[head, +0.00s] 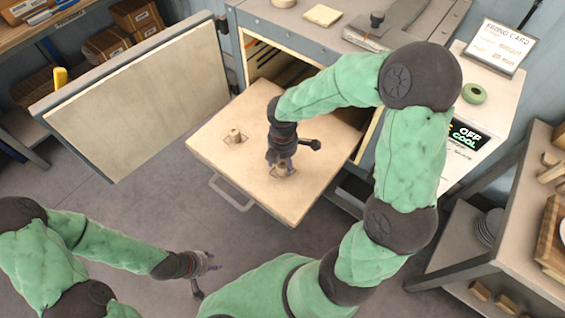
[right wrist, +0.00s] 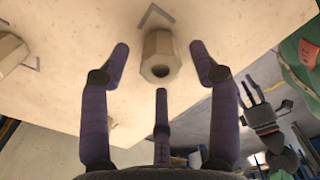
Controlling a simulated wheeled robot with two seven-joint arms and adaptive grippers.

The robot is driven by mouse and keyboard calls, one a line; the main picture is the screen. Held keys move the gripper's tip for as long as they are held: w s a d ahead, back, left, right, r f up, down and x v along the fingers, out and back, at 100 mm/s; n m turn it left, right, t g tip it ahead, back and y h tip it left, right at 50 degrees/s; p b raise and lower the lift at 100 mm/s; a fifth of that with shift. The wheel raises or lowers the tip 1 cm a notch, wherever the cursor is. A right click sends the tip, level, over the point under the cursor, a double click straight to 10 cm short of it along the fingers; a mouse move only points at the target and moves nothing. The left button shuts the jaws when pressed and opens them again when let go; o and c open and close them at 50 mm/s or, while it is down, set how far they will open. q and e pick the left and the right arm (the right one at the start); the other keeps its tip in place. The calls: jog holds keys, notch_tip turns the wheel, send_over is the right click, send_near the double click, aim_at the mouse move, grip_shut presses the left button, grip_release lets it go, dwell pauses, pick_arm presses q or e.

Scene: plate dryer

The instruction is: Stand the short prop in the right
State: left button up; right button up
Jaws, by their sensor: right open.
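A short tan hexagonal prop (right wrist: 160,58) with a hole in its end stands on the pulled-out kiln shelf (head: 215,155), beside a dark corner mark. In the right wrist view it sits between the spread fingers of my right gripper (right wrist: 160,85), with gaps on both sides. In the head view my right gripper (head: 283,160) is over the shelf's front part and partly covers this prop. A second prop (head: 235,137) stands on a marked spot to the left, and shows at the left edge of the wrist view (right wrist: 10,52). My left gripper (head: 204,268) is open and empty, low over the floor.
The open kiln door (head: 140,105) stands left of the shelf. A side table with a firing card (head: 498,46) and a green ring (head: 474,93) is at the right. A rack (head: 500,190) with plates fills the right edge. Floor in front is clear.

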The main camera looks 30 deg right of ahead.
aim_at(282, 164)
notch_tip(282, 164, up, 8)
jog(key=p, duration=0.2)
jog(key=shift+r+p, duration=0.15)
jog(key=shift+p, duration=0.2)
jog(key=shift+r, duration=0.65)
